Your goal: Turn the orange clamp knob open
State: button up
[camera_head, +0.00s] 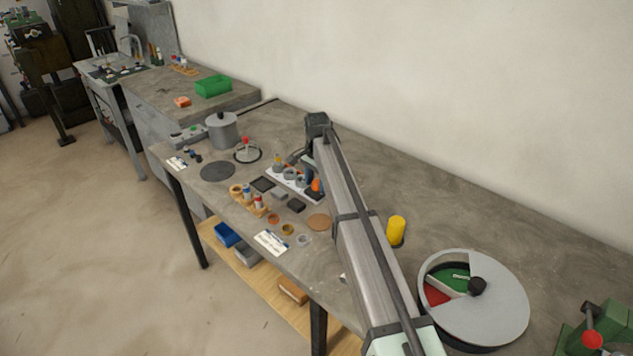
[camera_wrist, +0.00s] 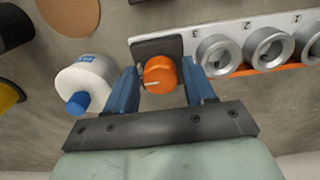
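The orange clamp knob (camera_wrist: 160,74) shows in the wrist view as a round knob with a pale line on its face, beside a dark square plate (camera_wrist: 156,50) at the end of a white strip. My gripper (camera_wrist: 159,66) has its two blue fingers apart, one on each side of the knob. A gap shows at the right finger; whether the left finger touches cannot be told. In the head view the knob (camera_head: 316,185) is a small orange spot beside my arm. My gripper's fingers are mostly hidden there by the arm.
The white strip (camera_wrist: 224,30) carries several numbered metal rings (camera_wrist: 217,55) right of the knob. A white bottle with a blue cap (camera_wrist: 85,82) stands close by the left finger. In the head view, a yellow cylinder (camera_head: 397,229) and a round divided container (camera_head: 503,318) stand nearer on the bench.

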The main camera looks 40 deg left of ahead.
jog(key=c, duration=0.8)
jog(key=shift+n, duration=0.4)
jog(key=n, duration=0.8)
jog(key=shift+d, duration=0.1)
jog(key=n, duration=0.5)
jog(key=shift+w, duration=0.1)
jog(key=shift+n, duration=2)
